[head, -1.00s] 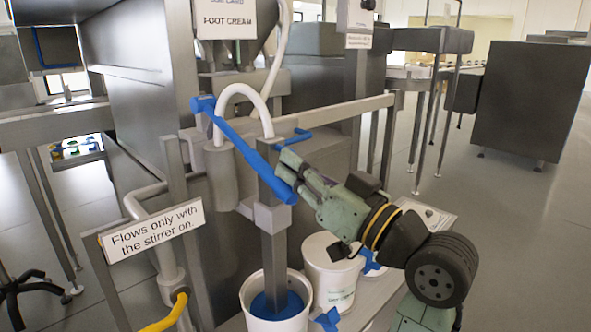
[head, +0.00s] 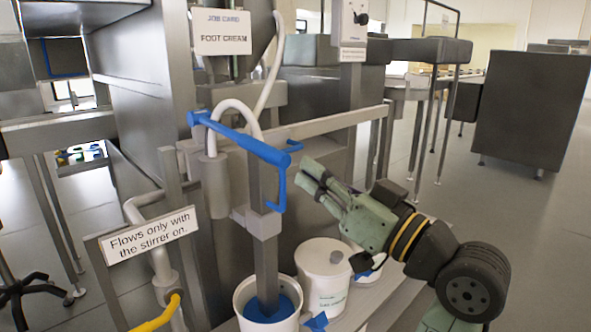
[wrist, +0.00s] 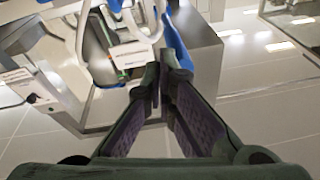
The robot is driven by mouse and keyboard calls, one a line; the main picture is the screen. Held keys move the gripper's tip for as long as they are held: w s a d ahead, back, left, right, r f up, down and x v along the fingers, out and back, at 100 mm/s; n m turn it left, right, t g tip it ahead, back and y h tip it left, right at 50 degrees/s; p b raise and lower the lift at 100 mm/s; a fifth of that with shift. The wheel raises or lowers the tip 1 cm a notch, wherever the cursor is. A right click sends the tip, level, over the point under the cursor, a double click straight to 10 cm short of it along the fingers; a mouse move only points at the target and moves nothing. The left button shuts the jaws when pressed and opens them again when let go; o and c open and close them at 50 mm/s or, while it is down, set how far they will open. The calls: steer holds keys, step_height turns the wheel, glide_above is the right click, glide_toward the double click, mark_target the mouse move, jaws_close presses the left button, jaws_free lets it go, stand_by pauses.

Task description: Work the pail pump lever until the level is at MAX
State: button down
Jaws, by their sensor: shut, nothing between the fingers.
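The pump lever (head: 245,141) is a long blue bar on top of the grey pump column (head: 264,250), sloping gently down to the right in the head view. A blue hooked piece (head: 282,188) hangs below its right end. The column stands in an open white pail (head: 265,325) with blue inside. My gripper (head: 312,177) is shut and empty, to the right of the lever and apart from it. In the wrist view the closed fingers (wrist: 163,72) point toward a blue part (wrist: 179,45), seemingly the lever. I cannot make out a MAX mark or the level.
A lidded white tub (head: 325,268) stands right of the pail. A sign (head: 149,235) reads "Flows only with the stirrer on." A dial box (head: 352,20) is on a post behind. A rail (head: 335,118) runs behind the pump. Open floor lies to the right.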

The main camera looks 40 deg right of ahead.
steer(key=shift+r+v, duration=0.15)
steer(key=shift+v, duration=1.05)
steer(key=shift+r+v, duration=0.15)
steer(key=shift+v, duration=1.05)
